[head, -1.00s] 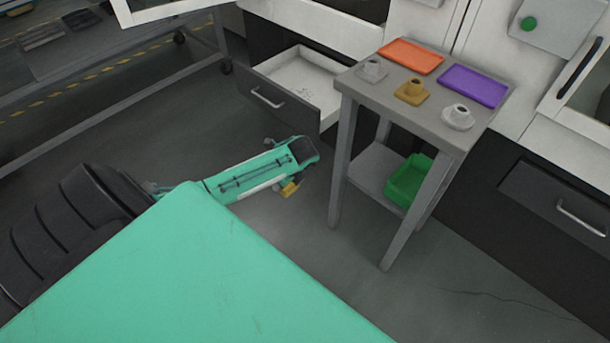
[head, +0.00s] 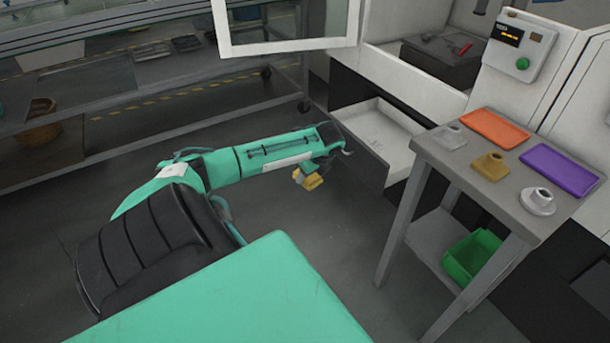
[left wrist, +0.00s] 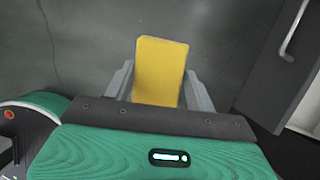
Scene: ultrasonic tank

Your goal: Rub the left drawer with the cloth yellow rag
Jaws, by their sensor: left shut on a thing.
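The yellow rag (left wrist: 160,70) is held between the two grey fingers of my left gripper (left wrist: 160,88) in the left wrist view. The gripper is shut on it, and the rag sticks out past the fingertips. In the head view the rag (head: 309,180) hangs below the end of my left arm, above the floor. The left drawer (head: 371,129) stands open, with a white inside holding small marks or bits. My forearm's end covers part of its front. In the left wrist view the drawer's dark front (left wrist: 272,68) and handle are at the right, apart from the rag. My right gripper is not in view.
A grey side table (head: 520,212) stands right of the drawer, with orange (head: 492,129) and purple (head: 559,170) trays and small fittings on top. A green bin (head: 472,255) sits on its lower shelf. An open white-framed door (head: 290,46) is above. A rack fills the back left.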

